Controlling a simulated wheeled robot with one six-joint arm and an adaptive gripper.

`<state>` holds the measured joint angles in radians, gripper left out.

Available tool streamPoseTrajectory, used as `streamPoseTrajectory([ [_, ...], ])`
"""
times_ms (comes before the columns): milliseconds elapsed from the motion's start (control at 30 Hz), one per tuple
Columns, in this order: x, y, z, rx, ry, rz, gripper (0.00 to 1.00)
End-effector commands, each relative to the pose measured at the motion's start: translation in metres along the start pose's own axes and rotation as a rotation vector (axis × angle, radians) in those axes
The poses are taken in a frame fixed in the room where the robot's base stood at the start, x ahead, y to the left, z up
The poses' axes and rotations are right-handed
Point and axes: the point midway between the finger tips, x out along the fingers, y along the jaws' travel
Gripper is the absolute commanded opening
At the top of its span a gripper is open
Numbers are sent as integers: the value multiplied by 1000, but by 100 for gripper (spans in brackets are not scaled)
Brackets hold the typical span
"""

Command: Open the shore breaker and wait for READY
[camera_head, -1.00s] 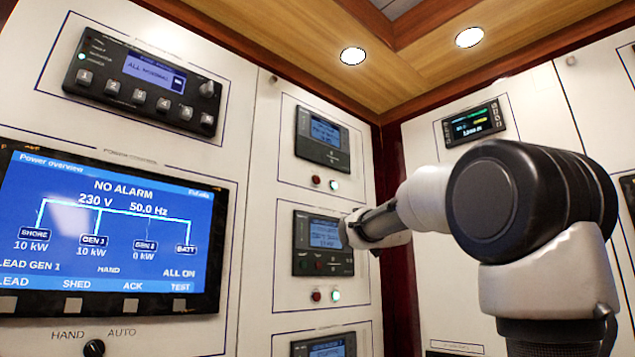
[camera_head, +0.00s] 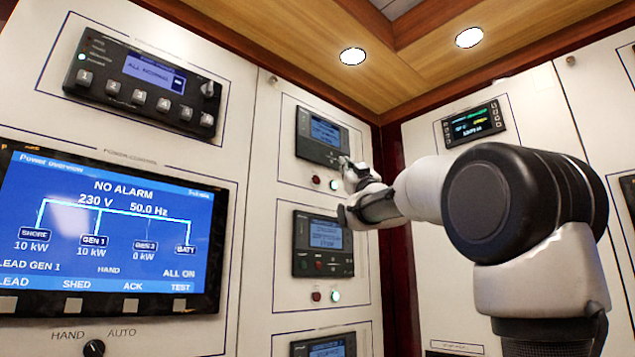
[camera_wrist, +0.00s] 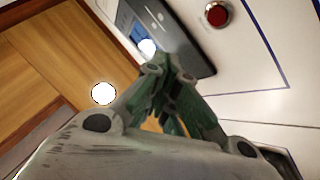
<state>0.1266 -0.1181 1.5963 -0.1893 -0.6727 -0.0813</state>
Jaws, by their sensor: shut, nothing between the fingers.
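The power overview screen (camera_head: 105,235) in the head view reads NO ALARM, 230 V and 50.0 Hz. It shows SHORE at 10 kW, GEN 1 at 10 kW and GEN 2 at 0 kW. My gripper (camera_head: 346,166) is shut and empty, beside the upper breaker controller (camera_head: 322,137). Below that controller are a red button (camera_head: 316,180) and a pale green lit one (camera_head: 334,185). In the wrist view my closed fingers (camera_wrist: 171,76) overlap a dark controller (camera_wrist: 180,40), with a red button (camera_wrist: 216,14) apart from them. I cannot read which unit is shore.
A middle controller (camera_head: 322,245) with its own red and green buttons sits below, and another (camera_head: 322,347) at the bottom edge. An alarm panel (camera_head: 140,85) reads ALL NORMAL. A small meter (camera_head: 474,124) is on the right wall. A HAND/AUTO knob (camera_head: 94,348) is below the screen.

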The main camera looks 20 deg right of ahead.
Motion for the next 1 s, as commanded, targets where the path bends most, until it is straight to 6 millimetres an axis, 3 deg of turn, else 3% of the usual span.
streamPoseTrajectory([
  [600,52,-38,38,1,-1,-1,0],
  [1000,60,-44,44,0,-1,0,0],
])
